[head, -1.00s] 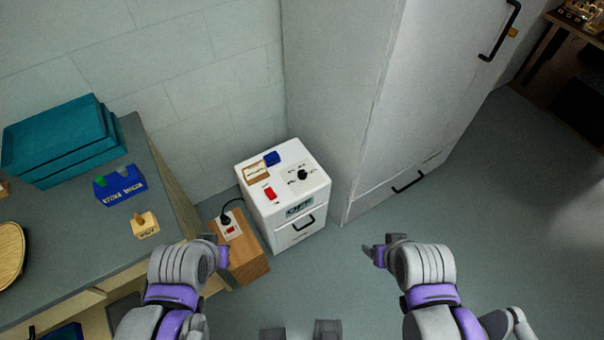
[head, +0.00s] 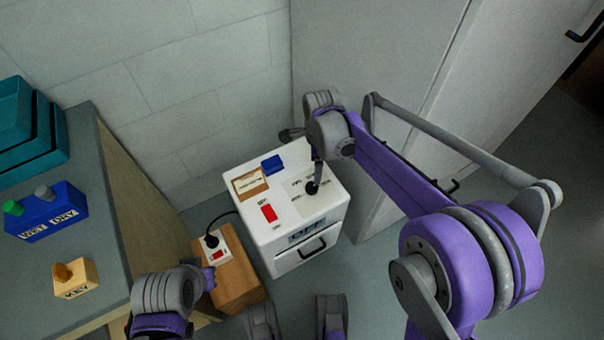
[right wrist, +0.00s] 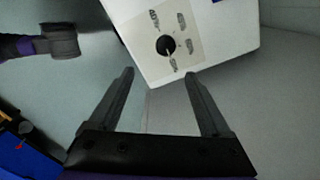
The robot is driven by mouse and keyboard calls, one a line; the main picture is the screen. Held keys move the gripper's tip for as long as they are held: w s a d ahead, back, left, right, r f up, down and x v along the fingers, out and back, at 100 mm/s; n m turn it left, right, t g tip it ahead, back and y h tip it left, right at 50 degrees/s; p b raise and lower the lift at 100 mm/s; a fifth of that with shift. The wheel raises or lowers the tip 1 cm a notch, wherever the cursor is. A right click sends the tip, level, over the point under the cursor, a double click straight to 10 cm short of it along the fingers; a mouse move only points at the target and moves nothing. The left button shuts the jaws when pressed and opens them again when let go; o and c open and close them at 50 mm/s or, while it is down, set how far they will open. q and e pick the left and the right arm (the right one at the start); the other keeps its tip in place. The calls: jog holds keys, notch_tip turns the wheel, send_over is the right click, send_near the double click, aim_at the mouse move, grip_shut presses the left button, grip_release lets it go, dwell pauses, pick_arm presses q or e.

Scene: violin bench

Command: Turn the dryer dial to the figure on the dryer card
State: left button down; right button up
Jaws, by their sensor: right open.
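The dryer (head: 262,240) is a white box on the floor by the wall. Its black round dial (head: 312,188) is on the top, with small labels around it that are too small to read; the dial also shows in the right wrist view (right wrist: 166,45). A wood-framed card (head: 249,184) lies on the top's left part; its figure is not legible. My right gripper (right wrist: 160,73) is open and empty, its fingertips short of the dial in the wrist view; in the head view it points down over the dial. My left gripper (head: 208,278) is at lower left; its jaws are unclear.
The dryer top also has a red switch (head: 269,212) and a blue block (head: 272,165); its front display (head: 307,230) reads OFF. A wooden block with a socket (head: 232,285) stands left of it. A tall grey cabinet (head: 395,60) is close on the right, a bench (head: 95,165) on the left.

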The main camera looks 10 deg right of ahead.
aim_at(312, 186)
jog(key=shift+m, duration=0.4)
jog(key=f+b, duration=0.1)
jog(key=f, duration=0.3)
jog(key=w+f+b, duration=0.1)
jog(key=f, duration=0.3)
jog(key=f+b, duration=0.1)
jog(key=f, duration=0.3)
jog(key=shift+w+a+f, duration=0.2)
jog(key=shift+a, duration=0.2)
grip_shut()
